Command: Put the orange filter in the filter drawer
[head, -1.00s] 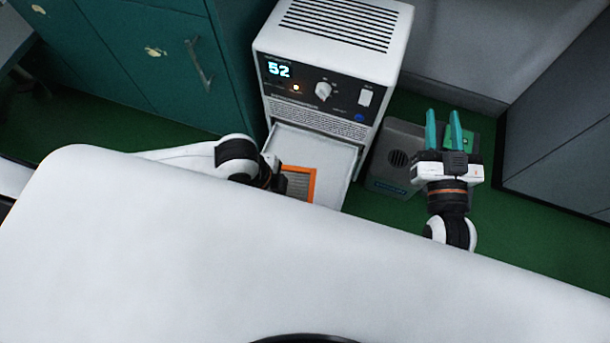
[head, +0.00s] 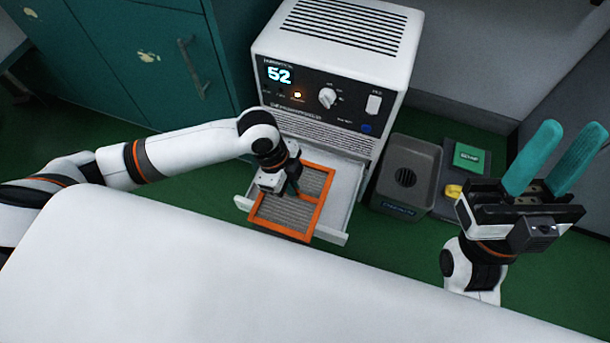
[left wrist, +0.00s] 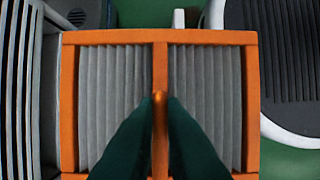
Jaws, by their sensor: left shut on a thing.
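The orange filter (head: 318,217) has a square orange frame with grey pleats and a middle bar. My left gripper (head: 290,192) is shut on that bar; in the left wrist view the filter (left wrist: 207,37) fills the middle and both fingers (left wrist: 160,100) meet at the bar. The filter drawer (head: 349,180) is pulled out from the bottom of the white machine. The filter lies over the drawer's opening in the head view; I cannot tell whether it is above the drawer or resting inside. My right gripper (head: 545,180) is open and empty at the right.
The white machine (head: 335,75) shows 52 on its display. A grey box (head: 405,180) stands right of the drawer. A dark tray with a green item (head: 470,157) and a yellow item (head: 453,191) is beyond it. A white surface (head: 200,265) fills the foreground.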

